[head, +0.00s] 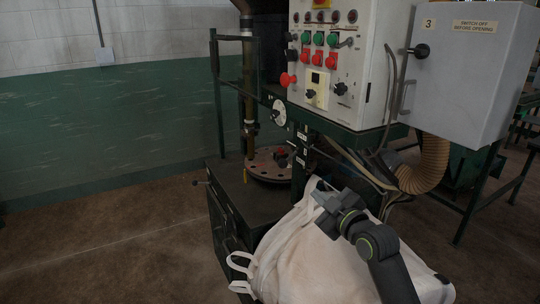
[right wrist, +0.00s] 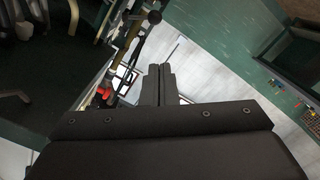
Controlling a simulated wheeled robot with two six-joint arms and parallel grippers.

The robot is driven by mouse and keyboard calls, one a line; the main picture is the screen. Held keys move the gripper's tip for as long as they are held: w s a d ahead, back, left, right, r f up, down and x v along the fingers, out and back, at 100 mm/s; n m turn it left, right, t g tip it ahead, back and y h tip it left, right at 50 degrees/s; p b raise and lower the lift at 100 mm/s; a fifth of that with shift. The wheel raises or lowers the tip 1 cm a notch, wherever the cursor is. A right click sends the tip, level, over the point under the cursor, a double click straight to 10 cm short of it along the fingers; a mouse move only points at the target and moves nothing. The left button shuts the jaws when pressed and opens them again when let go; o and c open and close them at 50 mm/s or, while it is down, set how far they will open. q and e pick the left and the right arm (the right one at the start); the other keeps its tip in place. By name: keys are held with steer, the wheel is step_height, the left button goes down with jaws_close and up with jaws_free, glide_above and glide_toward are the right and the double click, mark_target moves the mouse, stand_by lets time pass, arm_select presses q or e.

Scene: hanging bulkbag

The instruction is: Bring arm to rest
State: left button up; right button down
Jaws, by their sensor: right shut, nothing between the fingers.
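My right gripper (head: 322,199) is in front of and over the upper part of a white bulk bag (head: 305,262) in the head view. Its fingers are closed together with nothing between them, and they point up and left toward the machine. In the right wrist view the closed fingertips (right wrist: 160,70) show at the middle. I cannot tell whether the gripper touches the bag. A bag loop (head: 240,262) sticks out at the bag's left side. My left gripper is not in view.
A drill machine with a round slotted table (head: 270,165) stands behind the bag. Its control panel (head: 335,50) and a grey switch box (head: 465,75) are above right. A ribbed hose (head: 432,165) hangs near my arm. Open floor (head: 100,240) lies to the left.

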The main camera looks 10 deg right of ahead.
steer(key=s+d+f+m+g+h, duration=0.3)
steer(key=s+f+m+g, duration=0.2)
steer(key=s+f, duration=1.1)
steer(key=s+d+f+m+g+h, duration=0.1)
steer(key=s+d+f+m+g, duration=0.15)
steer(key=s, duration=0.65)
steer(key=s+d+f+m+g+h, duration=0.1)
steer(key=s+f+m+g+h, duration=0.2)
steer(key=s, duration=0.6)
steer(key=s+d+f+m+g, duration=0.1)
steer(key=s+d+f+g, duration=0.15)
steer(key=s+f, duration=0.4)
step_height(320, 180, down, 21)
steer(key=s+g, duration=0.1)
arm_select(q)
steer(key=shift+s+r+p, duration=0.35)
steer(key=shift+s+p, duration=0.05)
arm_select(e)
steer(key=s+f+g+y, duration=0.1)
steer(key=s+f, duration=1.4)
steer(key=f, duration=0.1)
steer(key=shift+s+a+f, duration=0.2)
steer(key=shift+s+a, duration=0.15)
steer(key=shift+a, duration=0.05)
